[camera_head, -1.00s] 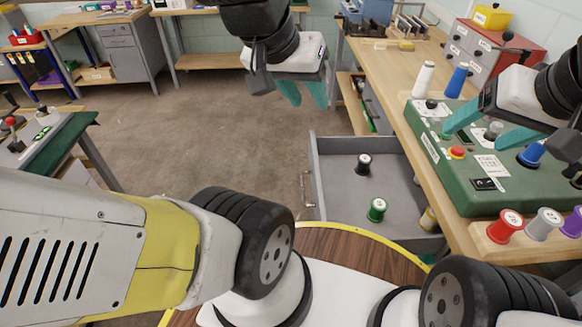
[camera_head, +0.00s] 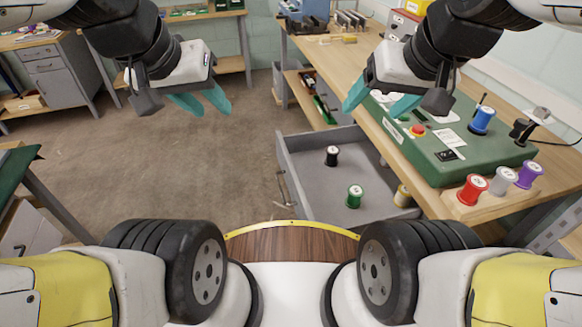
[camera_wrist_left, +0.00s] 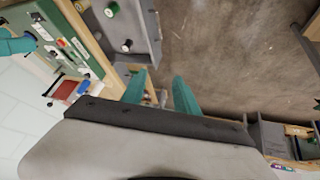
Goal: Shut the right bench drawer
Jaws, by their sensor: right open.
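The grey bench drawer (camera_head: 306,196) is pulled out from under the wooden bench in the head view. It holds a black spool (camera_head: 332,156), a green spool (camera_head: 355,196) and a yellowish spool (camera_head: 402,196). Its handle (camera_head: 283,187) is on its left face. The drawer also shows at the top of the left wrist view (camera_wrist_left: 143,40). My left gripper (camera_head: 206,104) is open and empty, up and left of the drawer, in the air. My right gripper (camera_head: 372,104) is open, with its teal fingers over the bench edge and the green panel, apart from the drawer.
The green control panel (camera_head: 450,165) on the bench (camera_head: 365,60) carries a blue spool (camera_head: 481,120). Red, grey and purple spools (camera_head: 472,190) stand on a wooden rack at the bench's front. Floor (camera_head: 200,165) left of the drawer is clear.

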